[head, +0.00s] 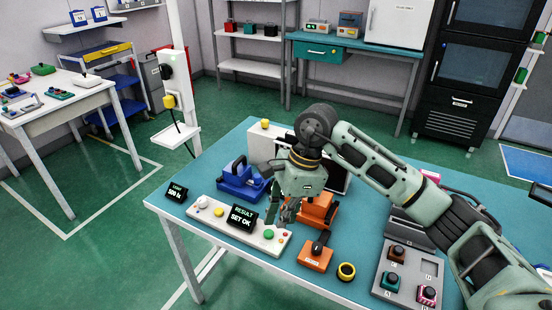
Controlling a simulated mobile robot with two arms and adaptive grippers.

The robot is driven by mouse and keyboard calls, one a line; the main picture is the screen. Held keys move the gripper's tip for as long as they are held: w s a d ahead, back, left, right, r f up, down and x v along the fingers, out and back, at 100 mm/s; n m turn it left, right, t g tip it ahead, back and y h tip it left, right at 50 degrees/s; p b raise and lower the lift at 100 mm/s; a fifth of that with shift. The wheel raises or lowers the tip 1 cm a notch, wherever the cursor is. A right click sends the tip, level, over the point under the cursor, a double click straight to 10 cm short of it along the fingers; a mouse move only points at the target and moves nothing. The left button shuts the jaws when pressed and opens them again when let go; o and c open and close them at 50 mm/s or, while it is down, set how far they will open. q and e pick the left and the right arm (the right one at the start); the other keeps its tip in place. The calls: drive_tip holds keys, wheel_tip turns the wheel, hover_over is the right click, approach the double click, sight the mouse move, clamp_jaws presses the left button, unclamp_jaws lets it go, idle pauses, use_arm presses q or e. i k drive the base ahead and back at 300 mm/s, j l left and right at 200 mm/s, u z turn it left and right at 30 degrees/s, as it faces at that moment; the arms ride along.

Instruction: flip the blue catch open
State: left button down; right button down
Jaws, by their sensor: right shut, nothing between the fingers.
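A blue device (240,180) with a raised dark blue lever-like part stands on the teal table (222,153), left of my right gripper. It is the only blue thing on this table that could be the catch; whether it is open or closed is too small to tell. My right gripper (283,216) points down between the blue device and an orange device (316,212), above the back edge of a white control panel (238,226). It is shut and empty, apart from the blue device. My left gripper is out of view.
A black display reading "SET OK" (242,216) stands on the panel. A small display (176,191) stands left.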

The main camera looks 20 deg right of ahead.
sight(257, 184)
drive_tip(key=i+l, duration=0.2)
drive_tip(key=i, duration=0.25)
drive_tip(key=i+l, duration=0.25)
drive_tip(key=i, duration=0.2)
